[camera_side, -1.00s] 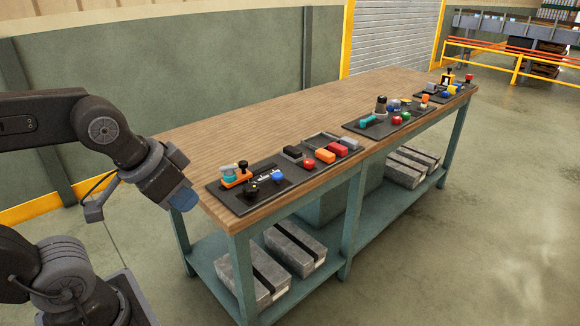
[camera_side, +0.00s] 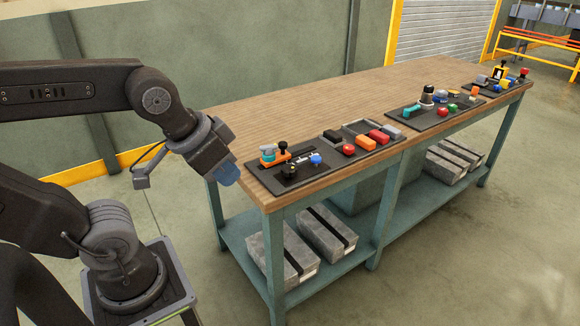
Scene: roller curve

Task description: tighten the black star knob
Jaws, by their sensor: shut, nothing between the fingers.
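Small black knobs stand on the nearest dark panel (camera_side: 312,173), at the near left end of the workbench. One black knob (camera_side: 283,147) is at the back beside an orange and teal part (camera_side: 270,156). Another black knob (camera_side: 290,170) is at the panel's front left. They are too small to tell which one is star-shaped. My gripper (camera_side: 228,173), with a blue end, is shut and empty. It hangs to the left of the panel, just off the bench's left end, apart from the knobs. Its fingertips are small and hard to make out.
More panels with coloured controls line the front edge of the workbench (camera_side: 300,110). The back of the bench top is clear. Grey blocks (camera_side: 327,232) lie on the lower shelf.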

